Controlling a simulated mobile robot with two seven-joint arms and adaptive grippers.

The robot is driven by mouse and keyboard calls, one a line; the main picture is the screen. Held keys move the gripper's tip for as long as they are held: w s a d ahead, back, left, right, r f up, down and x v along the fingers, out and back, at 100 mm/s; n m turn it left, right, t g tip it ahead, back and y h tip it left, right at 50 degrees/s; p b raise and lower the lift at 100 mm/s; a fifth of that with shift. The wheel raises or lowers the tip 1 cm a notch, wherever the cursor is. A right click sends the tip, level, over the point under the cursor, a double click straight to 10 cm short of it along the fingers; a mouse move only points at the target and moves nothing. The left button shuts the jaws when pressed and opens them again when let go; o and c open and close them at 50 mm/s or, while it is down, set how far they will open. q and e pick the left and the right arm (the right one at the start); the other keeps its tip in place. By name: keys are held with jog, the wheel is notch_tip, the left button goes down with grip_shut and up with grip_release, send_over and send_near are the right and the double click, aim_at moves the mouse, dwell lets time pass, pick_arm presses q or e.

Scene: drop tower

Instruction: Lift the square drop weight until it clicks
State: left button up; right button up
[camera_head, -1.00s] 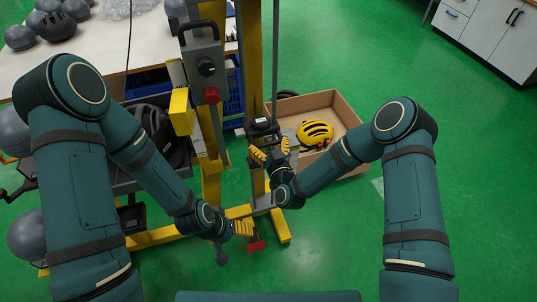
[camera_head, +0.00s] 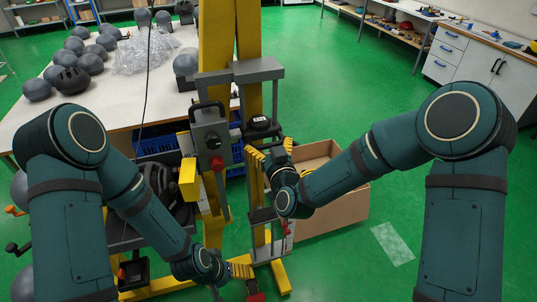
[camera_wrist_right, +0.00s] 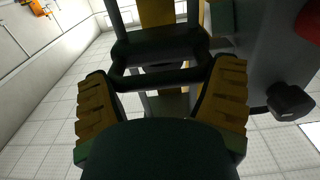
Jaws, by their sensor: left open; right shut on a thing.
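The square drop weight (camera_head: 258,123) is a dark block with a rounded top on the yellow drop tower, below the tower's grey crossbar (camera_head: 262,68). My right gripper (camera_head: 267,158) is shut on it, just below that dark top. The right wrist view shows the yellow-padded fingers (camera_wrist_right: 163,100) on either side of a dark bar frame (camera_wrist_right: 160,50); exact contact is partly hidden by the gripper body. My left gripper (camera_head: 243,271) is open and empty, low near the tower's foot, close to a red piece (camera_head: 257,296).
A grey control box (camera_head: 209,140) with a red button is mounted left of the weight. A cardboard box (camera_head: 335,205) stands behind my right gripper. A white table (camera_head: 115,105) with several grey headforms is at the left.

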jog(key=shift+w+a+r, duration=0.1)
jog(key=shift+a+r, duration=0.05)
jog(key=shift+r, duration=0.4)
jog(key=o, duration=1)
jog(key=shift+a+f, duration=0.1)
jog(key=shift+f, duration=0.15)
jog(key=shift+s+d, duration=0.25)
jog(key=shift+s, duration=0.2)
jog(key=v, duration=0.6)
jog(key=shift+s, duration=0.25)
